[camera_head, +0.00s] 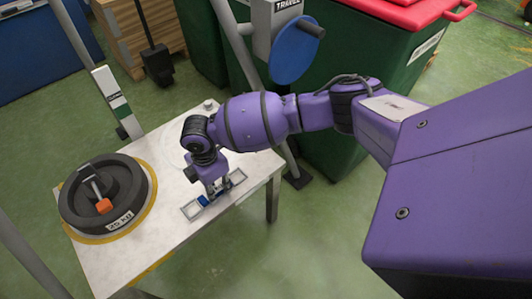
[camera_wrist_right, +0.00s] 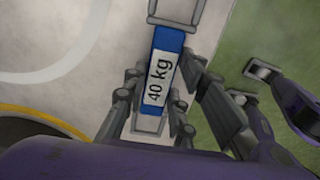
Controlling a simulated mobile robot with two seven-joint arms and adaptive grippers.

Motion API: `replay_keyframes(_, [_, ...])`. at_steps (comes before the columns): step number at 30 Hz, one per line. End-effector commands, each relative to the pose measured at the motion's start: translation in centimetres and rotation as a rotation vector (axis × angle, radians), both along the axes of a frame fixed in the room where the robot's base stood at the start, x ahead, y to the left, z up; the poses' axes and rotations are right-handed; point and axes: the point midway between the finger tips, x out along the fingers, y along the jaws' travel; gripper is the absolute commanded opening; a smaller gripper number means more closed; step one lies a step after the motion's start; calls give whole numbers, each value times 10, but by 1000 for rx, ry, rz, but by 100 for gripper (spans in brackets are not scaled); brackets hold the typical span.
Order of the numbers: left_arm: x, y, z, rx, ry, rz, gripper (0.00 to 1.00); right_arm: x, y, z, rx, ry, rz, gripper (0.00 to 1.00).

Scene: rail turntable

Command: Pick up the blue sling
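The blue sling (camera_head: 203,201) lies on the white tabletop near its front edge, with a pale metal loop at each end. My right gripper (camera_head: 214,194) points down over the sling's middle in the head view. In the wrist view its dark fingers (camera_wrist_right: 155,102) stand on both sides of the sling, with a gap at the left. It looks open around the sling. My left gripper is in neither view.
A black 25 kg weight (camera_head: 76,207) with an orange part sits on a yellow-ringed disc at the table's left. The white table (camera_head: 150,250) has bare room at its front. Green bins (camera_head: 345,120) and a post (camera_head: 232,35) stand behind and right.

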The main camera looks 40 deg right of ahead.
Motion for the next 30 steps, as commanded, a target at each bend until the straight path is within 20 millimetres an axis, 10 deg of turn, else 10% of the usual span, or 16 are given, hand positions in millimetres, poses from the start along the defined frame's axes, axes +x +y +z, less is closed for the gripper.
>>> replay_keyframes(17, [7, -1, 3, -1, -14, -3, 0, 3, 1, 8, 1, -5, 1, 0])
replay_keyframes(23, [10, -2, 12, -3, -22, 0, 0, 3, 1, 34, 2, -8, 2, 0])
replay_keyframes(30, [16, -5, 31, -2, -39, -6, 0, -39, 9, 88, 2, -8, 6, 0])
